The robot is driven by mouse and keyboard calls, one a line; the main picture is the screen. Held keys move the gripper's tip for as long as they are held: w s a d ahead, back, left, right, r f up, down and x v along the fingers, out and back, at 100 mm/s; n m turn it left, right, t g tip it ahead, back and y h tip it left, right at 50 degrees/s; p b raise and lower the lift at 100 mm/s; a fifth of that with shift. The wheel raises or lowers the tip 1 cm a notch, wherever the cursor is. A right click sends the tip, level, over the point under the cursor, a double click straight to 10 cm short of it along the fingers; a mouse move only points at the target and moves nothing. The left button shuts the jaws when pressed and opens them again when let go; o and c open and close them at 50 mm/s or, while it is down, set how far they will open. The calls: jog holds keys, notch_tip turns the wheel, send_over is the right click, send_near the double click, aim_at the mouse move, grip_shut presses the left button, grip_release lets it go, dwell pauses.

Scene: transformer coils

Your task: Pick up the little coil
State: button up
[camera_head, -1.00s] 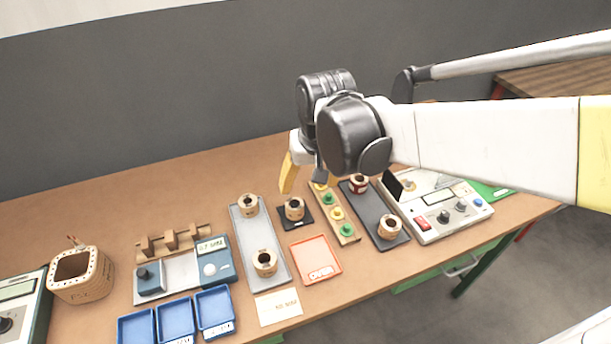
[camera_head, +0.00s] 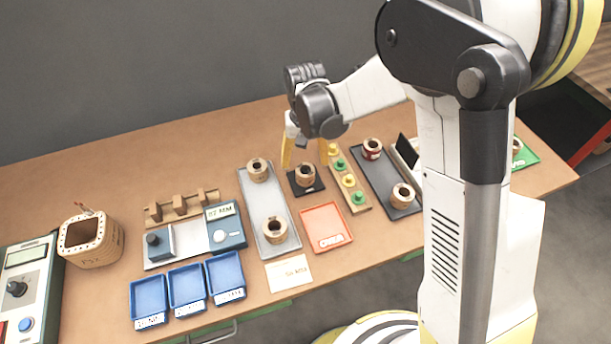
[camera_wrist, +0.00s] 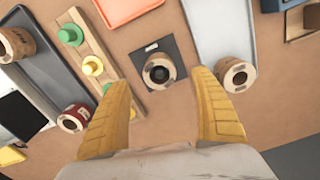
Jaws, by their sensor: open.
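Several small tan coils with dark centre holes stand on the bench, and I cannot tell by label which one is the little coil. One coil (camera_head: 306,181) stands upright on a small black pad (camera_head: 318,186). My gripper (camera_head: 305,162) is open and empty, pointing down close above that pad. In the wrist view this coil (camera_wrist: 151,66) appears in the gap between the two yellow fingers, slightly beyond their tips, with no visible contact. Two other coils (camera_head: 258,171) (camera_head: 275,233) stand on the grey tray (camera_head: 265,198).
A wooden strip with yellow and green pegs (camera_head: 349,182) lies right of the pad. Beyond it a dark tray (camera_head: 385,174) holds a red-marked coil (camera_head: 372,151) and a tan one (camera_head: 403,195). An orange tray (camera_head: 325,228) lies in front. Blue trays (camera_head: 186,286) are at left.

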aim_at(305, 170)
notch_tip(305, 170, down, 5)
jog(key=shift+b, duration=1.15)
jog(key=shift+r, duration=0.1)
jog(key=c, duration=1.5)
jog(key=shift+r, duration=0.1)
